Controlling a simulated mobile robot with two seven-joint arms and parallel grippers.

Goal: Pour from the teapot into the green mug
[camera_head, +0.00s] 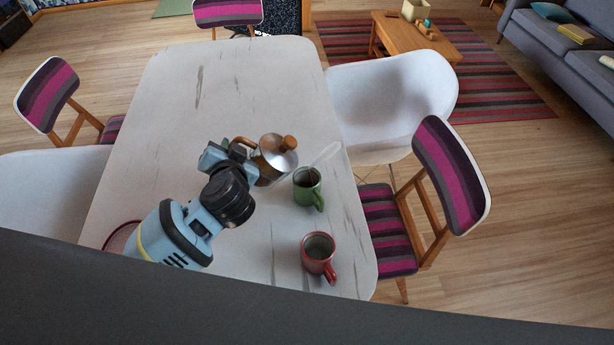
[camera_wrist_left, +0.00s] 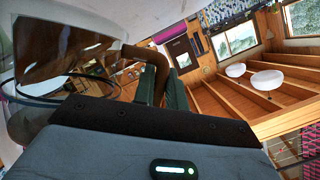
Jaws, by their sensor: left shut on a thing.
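A silver teapot (camera_head: 271,165) with a wooden knob and wooden handle is held over the white table, just left of and behind the green mug. It looks tilted. My left gripper (camera_head: 238,149) is shut on its handle. In the left wrist view the teapot's shiny body (camera_wrist_left: 65,45) fills the upper left, and the brown handle (camera_wrist_left: 153,70) is between the fingers. The green mug (camera_head: 307,190) stands upright, handle toward the front right. I cannot clearly see the spout, any liquid, or the mug's contents. My right gripper is out of view.
A red mug (camera_head: 318,256) stands in front of the green mug on the white table (camera_head: 230,90). A pale, see-through streak (camera_head: 325,154) shows by the green mug; I cannot tell what it is. The table's far half is clear. Chairs (camera_head: 390,100) surround the table.

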